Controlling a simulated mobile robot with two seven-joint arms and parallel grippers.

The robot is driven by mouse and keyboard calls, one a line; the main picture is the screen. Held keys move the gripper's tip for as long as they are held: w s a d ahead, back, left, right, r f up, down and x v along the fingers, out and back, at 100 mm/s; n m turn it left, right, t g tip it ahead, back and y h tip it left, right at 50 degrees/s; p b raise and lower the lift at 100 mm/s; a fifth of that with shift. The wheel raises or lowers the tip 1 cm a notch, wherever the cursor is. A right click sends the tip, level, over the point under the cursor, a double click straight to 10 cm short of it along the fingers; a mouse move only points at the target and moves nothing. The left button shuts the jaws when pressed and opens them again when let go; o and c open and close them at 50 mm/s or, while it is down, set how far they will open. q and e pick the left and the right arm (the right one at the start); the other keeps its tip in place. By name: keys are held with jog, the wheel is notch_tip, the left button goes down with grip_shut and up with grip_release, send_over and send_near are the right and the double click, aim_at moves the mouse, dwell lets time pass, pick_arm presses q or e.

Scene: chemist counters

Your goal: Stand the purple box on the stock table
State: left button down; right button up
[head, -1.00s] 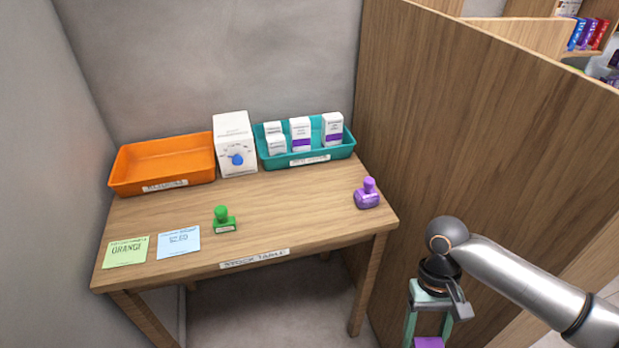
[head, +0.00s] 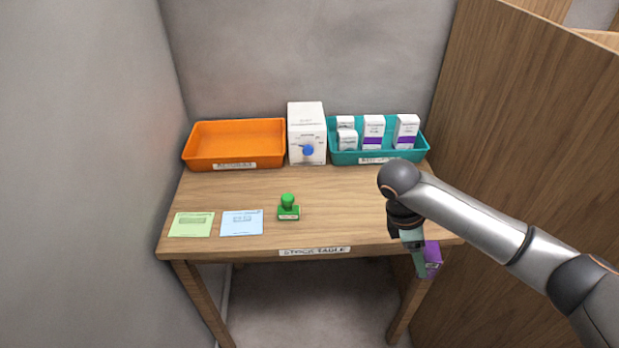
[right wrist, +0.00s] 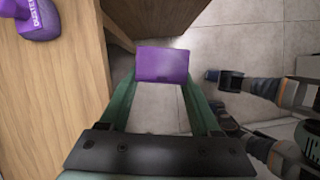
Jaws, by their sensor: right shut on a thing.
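The purple box (head: 433,261) is held in my right gripper (head: 420,266), which points down just off the front right corner of the stock table (head: 345,212). In the right wrist view the box (right wrist: 163,65) sits between the two green fingers, over the floor and beside the table's wooden side, apart from it. The gripper is shut on it. In the head view the arm and gripper hide part of the box. My left gripper is not seen in the head view.
On the table are an orange tray (head: 192,158), a white box (head: 306,140), a teal tray (head: 345,158) with several white boxes, a green stamp (head: 288,208) and two cards (head: 242,223). A purple stamp (right wrist: 40,18) shows in the right wrist view. A wooden partition (head: 500,150) stands right. The middle tabletop is clear.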

jog(key=w+d+r+n+t+y, duration=0.2)
jog(key=w+d+r+n+t, duration=0.25)
jog(key=n, duration=0.55)
jog(key=w+d+r+n+t+y, duration=0.1)
jog(key=w+d+r+n+y, duration=0.2)
jog(key=w+r+n, duration=0.5)
jog(key=w+a+f, duration=0.1)
jog(key=a+f, duration=0.3)
jog(key=w+a+f+n, duration=0.1)
jog(key=a+f, duration=0.3)
jog(key=w+a+f+n, duration=0.1)
jog(key=a+f, duration=0.3)
jog(key=a, duration=0.1)
jog(key=shift+f, duration=0.3)
jog(key=shift+a+f, duration=0.15)
jog(key=shift+f, duration=1.6)
jog(key=shift+f, duration=0.1)
jog(key=o, duration=1.3)
